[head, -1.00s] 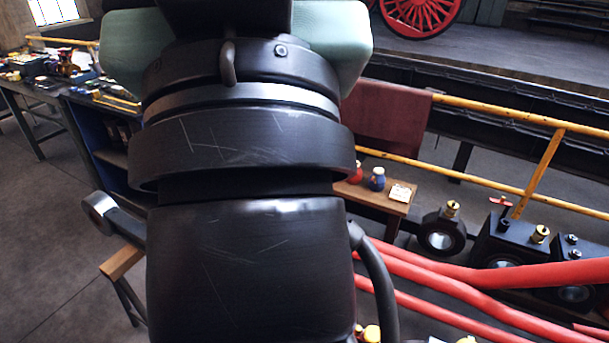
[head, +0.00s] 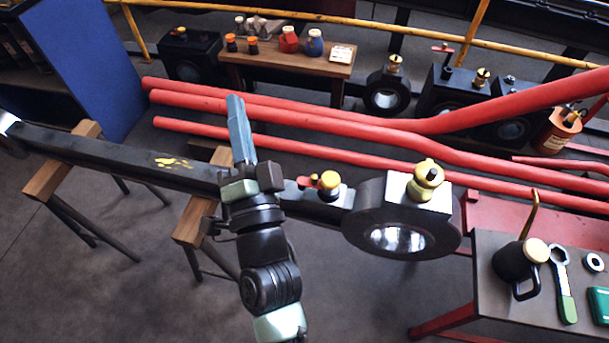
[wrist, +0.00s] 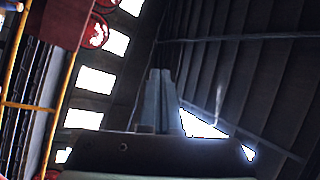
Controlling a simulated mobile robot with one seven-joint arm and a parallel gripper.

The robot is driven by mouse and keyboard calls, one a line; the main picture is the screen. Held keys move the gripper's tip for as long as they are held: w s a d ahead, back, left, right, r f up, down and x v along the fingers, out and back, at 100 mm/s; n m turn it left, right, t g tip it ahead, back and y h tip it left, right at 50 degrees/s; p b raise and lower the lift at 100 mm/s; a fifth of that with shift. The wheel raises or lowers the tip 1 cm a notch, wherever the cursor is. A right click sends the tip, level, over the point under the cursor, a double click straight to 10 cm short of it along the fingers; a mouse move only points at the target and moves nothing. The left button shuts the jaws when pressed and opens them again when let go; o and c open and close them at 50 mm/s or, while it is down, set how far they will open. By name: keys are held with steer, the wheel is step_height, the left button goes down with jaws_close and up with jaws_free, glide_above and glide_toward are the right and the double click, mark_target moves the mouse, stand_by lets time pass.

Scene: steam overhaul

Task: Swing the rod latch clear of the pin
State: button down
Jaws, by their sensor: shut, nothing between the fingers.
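A long black rod (head: 110,152) lies across two wooden-topped trestles. Its big round end (head: 365,228) is at the right, with a brass cup (head: 426,178) on a pale block on top. On the rod just left of this end is a small red piece (head: 307,182) beside a yellow knob (head: 330,180); I take these as the latch and the pin, but their exact fit is too small to tell. My gripper (head: 237,108) is shut and empty, pointing up, above and left of the red piece, apart from it. The shut fingers (wrist: 160,88) also show in the wrist view, against the roof.
Red pipes (head: 290,120) run behind the rod. A table (head: 490,290) at the right holds a black oil can (head: 520,262) and a wrench (head: 562,285). A wooden bench (head: 300,68) with jars stands at the back. A trestle (head: 195,222) is left of my arm.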

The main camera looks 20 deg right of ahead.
mark_target(313, 181)
steer(key=s+d+f+m+g+h+b, duration=0.1)
steer(key=s+d+f+m+g, duration=0.1)
steer(key=f, duration=0.7)
steer(key=s+d+f+m+g+h+b, duration=0.1)
steer(key=s+f+m, duration=0.3)
steer(key=f, duration=0.6)
steer(key=s+d+f+m+g+h+b, duration=0.2)
steer(key=s+f, duration=0.3)
steer(key=f, duration=0.5)
steer(key=shift+s+d+m+g+h, duration=0.3)
steer(key=shift+d+m+h, duration=0.35)
steer(key=shift+m, duration=0.15)
steer(key=shift+w, duration=0.1)
steer(key=b+x, duration=0.1)
steer(key=x, duration=1.3)
steer(key=shift+f, duration=0.15)
